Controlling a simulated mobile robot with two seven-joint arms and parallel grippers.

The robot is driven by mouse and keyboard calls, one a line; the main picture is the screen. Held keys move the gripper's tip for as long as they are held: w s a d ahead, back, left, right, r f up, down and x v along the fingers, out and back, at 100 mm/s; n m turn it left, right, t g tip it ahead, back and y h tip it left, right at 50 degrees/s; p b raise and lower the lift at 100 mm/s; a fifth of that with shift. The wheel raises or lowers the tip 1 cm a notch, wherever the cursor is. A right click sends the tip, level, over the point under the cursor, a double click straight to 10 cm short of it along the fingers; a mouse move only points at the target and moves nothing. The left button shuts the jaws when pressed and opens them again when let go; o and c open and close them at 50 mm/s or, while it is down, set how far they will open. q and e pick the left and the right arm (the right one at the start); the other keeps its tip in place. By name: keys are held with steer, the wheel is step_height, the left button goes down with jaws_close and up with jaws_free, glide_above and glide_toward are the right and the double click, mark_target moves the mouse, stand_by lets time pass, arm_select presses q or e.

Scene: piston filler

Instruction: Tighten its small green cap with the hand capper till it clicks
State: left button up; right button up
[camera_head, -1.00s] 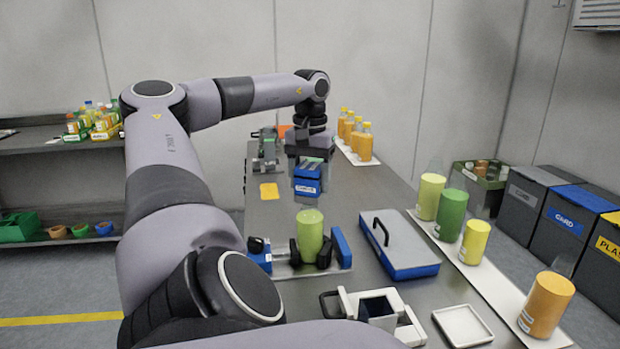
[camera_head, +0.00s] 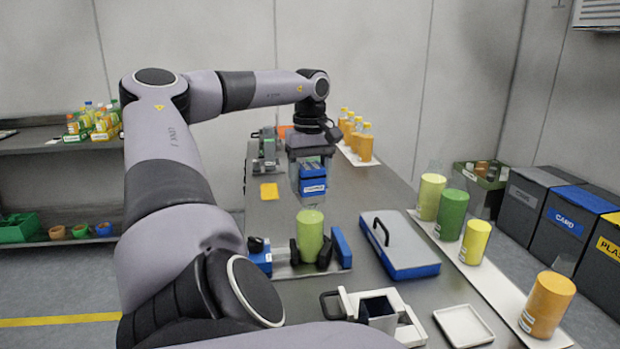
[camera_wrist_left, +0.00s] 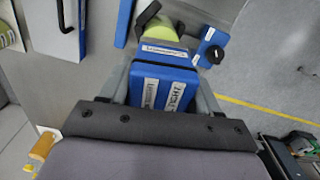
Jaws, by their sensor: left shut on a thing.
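My left gripper (camera_head: 309,192) is shut on the blue hand capper (camera_head: 313,180) and holds it in the air. The capper hangs above and just behind the light green container (camera_head: 310,234), apart from it in the head view. That container stands upright in a blue clamp (camera_head: 341,246) with black jaws. I cannot make out a small cap on its top. In the left wrist view the blue capper (camera_wrist_left: 165,84) sits between the fingers, with the green container (camera_wrist_left: 160,30) partly hidden beyond it. My right gripper is not in view.
A grey and blue case (camera_head: 399,246) with a black handle lies right of the clamp. A white holder (camera_head: 375,310) and a white tray (camera_head: 464,325) are in front. Several green, yellow and orange containers (camera_head: 450,215) line the right edge. Orange bottles (camera_head: 365,145) stand behind.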

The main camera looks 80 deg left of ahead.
arm_select(q)
steer(key=n, duration=0.7)
steer(key=shift+f+b, duration=0.15)
steer(key=shift+b, duration=0.15)
stand_by(0.3)
steer(key=shift+m+p, duration=0.4)
steer(key=shift+m, duration=0.4)
steer(key=m+p, duration=0.1)
steer(key=m, duration=0.3)
steer(key=shift+m, duration=0.7)
